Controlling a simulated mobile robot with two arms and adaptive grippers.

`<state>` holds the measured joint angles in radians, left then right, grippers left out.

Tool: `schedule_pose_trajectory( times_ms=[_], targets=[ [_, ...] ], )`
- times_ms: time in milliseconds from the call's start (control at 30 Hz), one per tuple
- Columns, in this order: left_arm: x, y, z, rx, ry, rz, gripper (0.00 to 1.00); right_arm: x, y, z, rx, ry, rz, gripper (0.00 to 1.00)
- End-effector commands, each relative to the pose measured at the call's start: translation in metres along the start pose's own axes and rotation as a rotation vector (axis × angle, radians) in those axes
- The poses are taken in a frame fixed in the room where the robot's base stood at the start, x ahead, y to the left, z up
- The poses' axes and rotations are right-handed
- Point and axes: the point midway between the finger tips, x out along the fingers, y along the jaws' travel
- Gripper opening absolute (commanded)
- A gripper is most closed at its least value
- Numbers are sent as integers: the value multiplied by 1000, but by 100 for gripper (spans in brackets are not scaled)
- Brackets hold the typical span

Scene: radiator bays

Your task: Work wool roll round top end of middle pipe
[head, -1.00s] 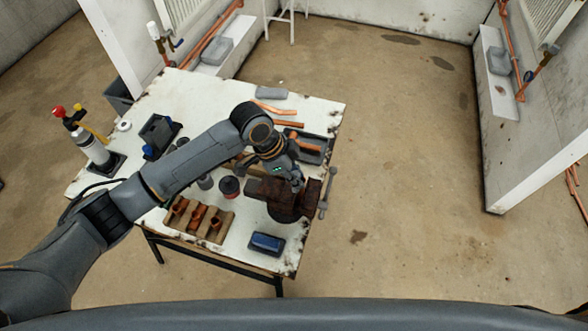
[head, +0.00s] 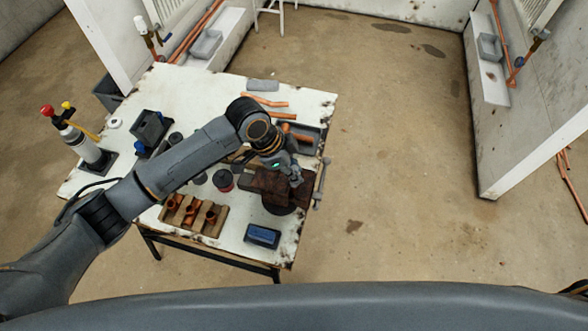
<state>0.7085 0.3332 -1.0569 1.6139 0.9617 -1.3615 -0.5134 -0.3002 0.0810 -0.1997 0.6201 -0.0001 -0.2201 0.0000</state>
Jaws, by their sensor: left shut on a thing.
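A wooden block (head: 212,228) near the front of the white bench holds three short upright copper pieces; the middle pipe (head: 191,214) stands between the other two. My left gripper (head: 295,180) is over the rusty brown vice (head: 272,188), to the right of the block and apart from it. It is shut on a small grey thing, too small and half hidden to tell for sure whether it is the wool roll. My right gripper is out of view.
A red-topped dark tin (head: 223,181) and a blue box (head: 262,236) stand near the block. A dark tray (head: 311,139) and loose copper pipes (head: 266,101) lie at the back. A torch bottle (head: 82,146) stands at the left. Open floor lies to the right.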

Motion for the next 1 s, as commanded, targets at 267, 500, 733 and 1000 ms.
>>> schedule_pose_trajectory(
  times_ms=[267,500,733,1000],
  targets=[
    [-22,-1,-9,1,1,-4,0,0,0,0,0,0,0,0],
    [-40,-1,-16,1,1,-2,0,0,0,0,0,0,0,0],
    [-57,-1,-24,1,1,-2,0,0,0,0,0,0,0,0],
    [-73,0,-30,1,1,-2,0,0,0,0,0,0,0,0]
  ],
)
